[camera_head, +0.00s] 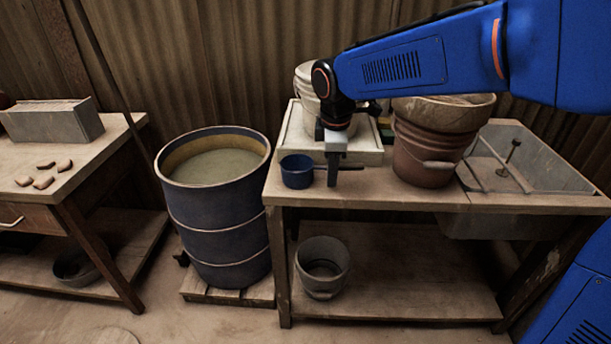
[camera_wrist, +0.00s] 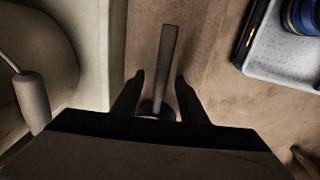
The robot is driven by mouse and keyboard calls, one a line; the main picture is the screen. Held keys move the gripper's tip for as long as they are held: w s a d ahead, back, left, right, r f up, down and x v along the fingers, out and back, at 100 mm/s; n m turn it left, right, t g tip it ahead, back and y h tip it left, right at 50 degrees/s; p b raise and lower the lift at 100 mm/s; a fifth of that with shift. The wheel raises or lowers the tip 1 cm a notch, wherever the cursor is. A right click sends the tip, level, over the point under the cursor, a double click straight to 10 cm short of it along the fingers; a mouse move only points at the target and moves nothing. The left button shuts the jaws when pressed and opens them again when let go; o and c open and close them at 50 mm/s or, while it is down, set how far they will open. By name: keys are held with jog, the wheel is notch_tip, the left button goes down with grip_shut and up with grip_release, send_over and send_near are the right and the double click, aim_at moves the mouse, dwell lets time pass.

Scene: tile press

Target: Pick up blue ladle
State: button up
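The blue ladle (camera_head: 297,173) sits on the wooden table near its front left corner, its cup to the left and its thin handle pointing right. My gripper (camera_head: 333,180) is over the handle, just right of the cup. In the wrist view, the ladle's handle (camera_wrist: 169,55) runs between the two fingers of my gripper (camera_wrist: 160,82). The fingers are apart, with a gap on each side of the handle. The cup is mostly hidden there by the gripper body. The ladle appears to rest on the tabletop.
A pale scale-like box (camera_head: 370,153) with a light bucket (camera_head: 306,78) stands behind the ladle. A brown bucket (camera_head: 425,155) and a sink (camera_head: 540,165) are to the right. A blue barrel (camera_head: 215,235) stands left of the table (camera_head: 400,198).

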grip_shut()
jog(key=shift+r, duration=0.1)
notch_tip(320, 180, up, 10)
jog(key=shift+f, duration=0.1)
dwell(0.5)
